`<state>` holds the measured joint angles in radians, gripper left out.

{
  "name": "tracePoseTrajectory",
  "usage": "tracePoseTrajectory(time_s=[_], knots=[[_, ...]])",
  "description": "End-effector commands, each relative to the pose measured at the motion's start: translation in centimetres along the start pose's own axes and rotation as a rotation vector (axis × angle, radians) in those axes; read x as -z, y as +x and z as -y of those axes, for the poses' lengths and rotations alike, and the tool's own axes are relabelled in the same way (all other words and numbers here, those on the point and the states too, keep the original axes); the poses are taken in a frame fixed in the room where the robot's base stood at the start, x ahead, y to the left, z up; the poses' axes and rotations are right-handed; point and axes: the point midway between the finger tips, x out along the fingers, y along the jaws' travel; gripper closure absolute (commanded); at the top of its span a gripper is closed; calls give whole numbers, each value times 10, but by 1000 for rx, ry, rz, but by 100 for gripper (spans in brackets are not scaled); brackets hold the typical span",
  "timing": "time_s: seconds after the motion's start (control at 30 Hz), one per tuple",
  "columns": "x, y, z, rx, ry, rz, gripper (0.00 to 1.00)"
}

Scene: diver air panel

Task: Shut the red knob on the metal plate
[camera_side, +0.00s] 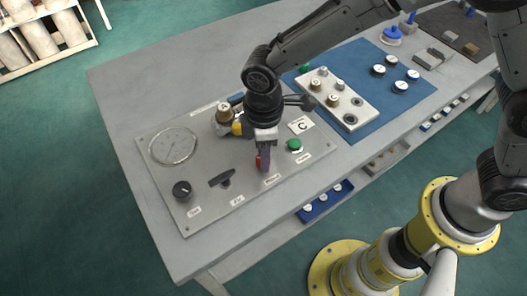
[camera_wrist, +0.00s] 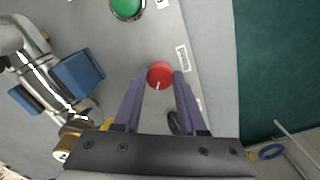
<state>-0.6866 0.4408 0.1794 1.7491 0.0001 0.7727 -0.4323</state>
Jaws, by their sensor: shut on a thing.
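The red knob (camera_wrist: 160,74) is on the metal plate (camera_side: 150,190), between my fingertips in the wrist view. A short white mark on it points toward the lower edge of that picture. In the side view only a sliver of the red knob (camera_side: 258,161) shows beside my fingers. My gripper (camera_side: 264,160) points down at the plate and is shut on the red knob; both fingers (camera_wrist: 161,78) also show in the wrist view, one on each side of it.
A green knob (camera_side: 294,145) is close right of my gripper. A black lever (camera_side: 222,179), a black knob (camera_side: 182,190) and a round gauge (camera_side: 174,145) are left. Brass and metal fittings (camera_side: 224,112) stand behind. A white block with knobs (camera_side: 345,108) lies on a blue mat (camera_side: 405,105).

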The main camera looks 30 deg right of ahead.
Motion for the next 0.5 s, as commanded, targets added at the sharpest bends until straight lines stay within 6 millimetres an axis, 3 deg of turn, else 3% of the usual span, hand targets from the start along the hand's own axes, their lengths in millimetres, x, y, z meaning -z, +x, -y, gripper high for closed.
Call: tracePoseTrajectory(time_s=[0.5], knots=[[0,-2,0,-1,488,-2,100]])
